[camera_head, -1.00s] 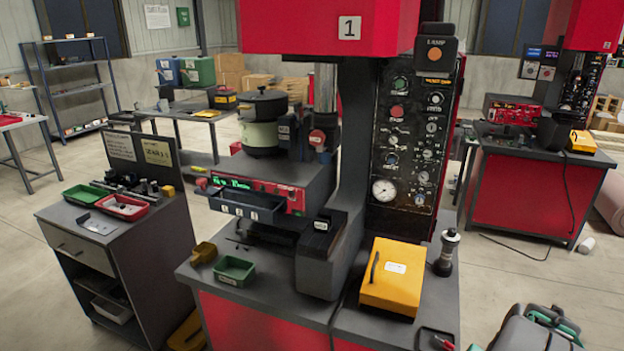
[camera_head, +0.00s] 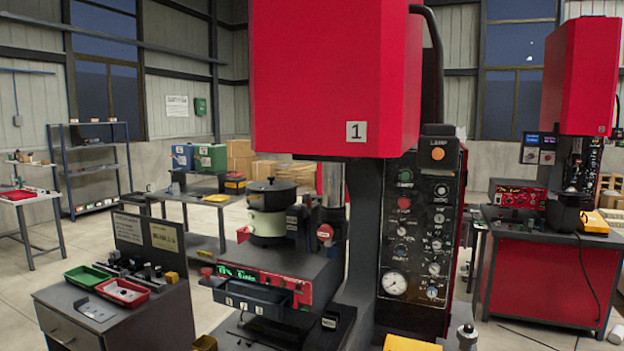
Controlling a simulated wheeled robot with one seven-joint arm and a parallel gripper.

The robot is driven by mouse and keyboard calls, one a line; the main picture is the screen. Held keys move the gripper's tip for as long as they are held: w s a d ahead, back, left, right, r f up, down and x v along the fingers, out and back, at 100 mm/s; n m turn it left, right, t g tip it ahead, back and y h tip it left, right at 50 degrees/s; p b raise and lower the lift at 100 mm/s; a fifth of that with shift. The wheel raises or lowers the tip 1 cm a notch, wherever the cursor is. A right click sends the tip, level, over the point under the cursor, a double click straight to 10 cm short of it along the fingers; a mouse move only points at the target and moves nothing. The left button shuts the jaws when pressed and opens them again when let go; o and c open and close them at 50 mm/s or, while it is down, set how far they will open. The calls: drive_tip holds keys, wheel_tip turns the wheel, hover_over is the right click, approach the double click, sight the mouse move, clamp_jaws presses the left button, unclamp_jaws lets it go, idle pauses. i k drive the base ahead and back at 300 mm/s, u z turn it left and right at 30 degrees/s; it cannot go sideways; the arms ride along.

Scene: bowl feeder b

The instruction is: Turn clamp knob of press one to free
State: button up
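Press one (camera_head: 335,85) stands in the middle, a tall red-headed machine with a "1" plate (camera_head: 356,131). Its dark control panel (camera_head: 420,240) carries several buttons and knobs, a red button (camera_head: 404,203), a round white gauge (camera_head: 394,284) and a box with an orange lamp (camera_head: 437,153) on top. The labels are too small to read, so I cannot tell which one is the clamp knob or how it is set. A red round piece (camera_head: 325,232) shows beside the bowl feeder (camera_head: 269,210). My gripper is not in view.
A grey cabinet (camera_head: 120,320) with a green tray (camera_head: 87,276) and a red tray (camera_head: 122,291) stands at the left. A yellow box (camera_head: 410,343) is cut off at the bottom edge. A second red press (camera_head: 580,75) stands at the right. Floor shows between the presses.

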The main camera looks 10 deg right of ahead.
sight(325, 233)
drive_tip(key=u, duration=0.5)
drive_tip(key=k, duration=0.6)
drive_tip(key=u, duration=1)
drive_tip(key=i, duration=1)
drive_tip(key=u, duration=0.05)
